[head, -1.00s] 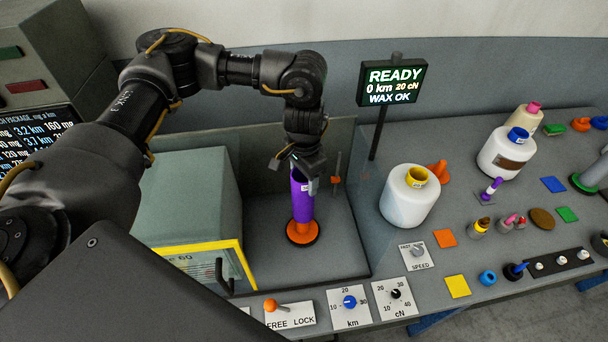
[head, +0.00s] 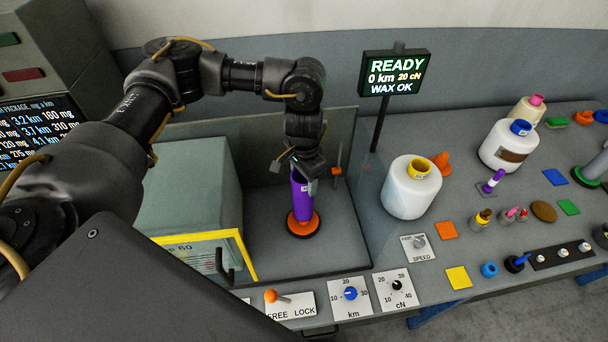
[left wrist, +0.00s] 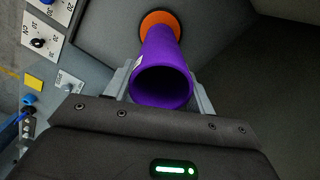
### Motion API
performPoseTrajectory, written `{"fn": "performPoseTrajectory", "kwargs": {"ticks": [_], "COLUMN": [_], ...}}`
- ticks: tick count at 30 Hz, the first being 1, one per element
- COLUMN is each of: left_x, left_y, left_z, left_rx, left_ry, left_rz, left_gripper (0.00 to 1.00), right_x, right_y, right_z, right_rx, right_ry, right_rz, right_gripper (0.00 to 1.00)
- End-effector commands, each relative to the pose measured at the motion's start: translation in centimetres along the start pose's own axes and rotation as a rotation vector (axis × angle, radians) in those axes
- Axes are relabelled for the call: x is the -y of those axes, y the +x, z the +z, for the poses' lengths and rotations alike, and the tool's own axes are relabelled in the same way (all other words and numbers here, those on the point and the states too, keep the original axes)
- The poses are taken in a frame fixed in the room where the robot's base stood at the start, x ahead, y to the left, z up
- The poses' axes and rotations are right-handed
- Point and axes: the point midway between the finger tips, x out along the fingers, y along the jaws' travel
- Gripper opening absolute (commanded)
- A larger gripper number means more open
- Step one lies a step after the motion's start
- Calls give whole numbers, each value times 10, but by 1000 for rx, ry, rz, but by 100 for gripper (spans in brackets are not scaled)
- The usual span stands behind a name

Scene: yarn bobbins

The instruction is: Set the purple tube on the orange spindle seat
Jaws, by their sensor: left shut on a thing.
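The purple tube (head: 302,198) stands upright over the orange spindle seat (head: 303,224) in the head view. My left gripper (head: 305,178) is shut on the tube's upper end. In the left wrist view the purple tube (left wrist: 161,72) lies between the two fingers, its open near end facing the camera. The orange seat (left wrist: 160,20) shows at its far end, around the tube's foot. The tube's lower end appears to meet the seat; whether it is fully down I cannot tell. My right gripper is not in view.
A grey-green box with a yellow frame (head: 205,236) stands left of the seat. A clear panel and a sign reading READY (head: 394,75) stand behind and right. The lever plate (head: 290,304) and dials lie in front.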

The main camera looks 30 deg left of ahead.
Motion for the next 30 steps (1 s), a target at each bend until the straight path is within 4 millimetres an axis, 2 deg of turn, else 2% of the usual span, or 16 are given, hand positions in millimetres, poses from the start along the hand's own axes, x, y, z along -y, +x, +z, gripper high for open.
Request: {"fn": "performPoseTrajectory", "kwargs": {"ticks": [3,13,30], "left_x": [0,0,0], "left_y": [12,30,35], "left_z": [0,0,0], "left_rx": [1,0,0], "left_ry": [0,1,1], "left_rz": [1,1,0], "left_gripper": [21,21,21], "right_x": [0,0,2], "right_y": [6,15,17], "right_z": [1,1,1], "right_rx": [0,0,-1], "right_ry": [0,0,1], "right_rz": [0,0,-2], "right_gripper": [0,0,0]}}
